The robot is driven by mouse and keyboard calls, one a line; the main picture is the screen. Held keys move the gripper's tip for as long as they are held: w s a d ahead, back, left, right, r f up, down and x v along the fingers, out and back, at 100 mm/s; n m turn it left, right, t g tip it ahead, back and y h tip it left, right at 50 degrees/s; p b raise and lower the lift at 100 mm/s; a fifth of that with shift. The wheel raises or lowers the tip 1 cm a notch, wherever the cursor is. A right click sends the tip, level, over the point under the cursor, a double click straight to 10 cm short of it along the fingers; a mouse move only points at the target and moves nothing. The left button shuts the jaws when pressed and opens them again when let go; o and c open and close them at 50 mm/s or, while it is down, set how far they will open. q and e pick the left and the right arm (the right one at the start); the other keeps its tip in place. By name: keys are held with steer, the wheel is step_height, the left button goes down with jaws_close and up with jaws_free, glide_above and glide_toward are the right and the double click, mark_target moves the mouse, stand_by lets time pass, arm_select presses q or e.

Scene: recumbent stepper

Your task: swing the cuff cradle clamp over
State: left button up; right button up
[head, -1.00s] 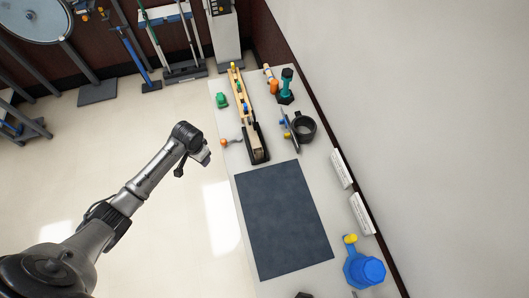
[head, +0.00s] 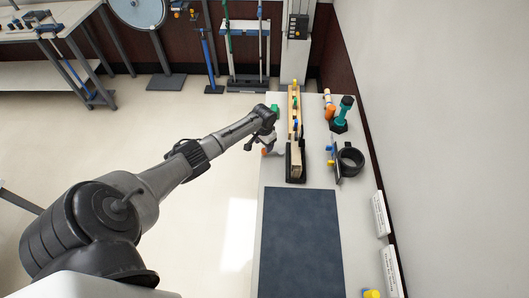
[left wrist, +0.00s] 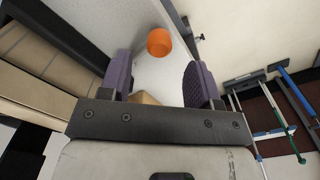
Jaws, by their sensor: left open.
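A black holder (head: 296,175) grips the near end of a long wooden bar (head: 293,110) on the bench. A small lever with an orange knob (head: 265,152) sticks out from the holder's left side, over the bench edge; I take this for the clamp. In the left wrist view the orange knob (left wrist: 160,42) lies beyond the fingertips, roughly between them and apart from both. My left gripper (left wrist: 160,80) is open and empty. In the head view my left gripper (head: 253,143) is just left of the knob. My right gripper is in neither view.
A black ring-shaped cuff (head: 350,159), a teal dumbbell-like piece (head: 343,113) and an orange cylinder (head: 330,111) stand right of the bar. A dark mat (head: 300,240) covers the near bench. White labels (head: 380,214) line the wall side.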

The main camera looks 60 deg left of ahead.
arm_select(q)
steer(key=shift+f+b, duration=0.65)
steer(key=shift+f, duration=2.05)
jaws_close()
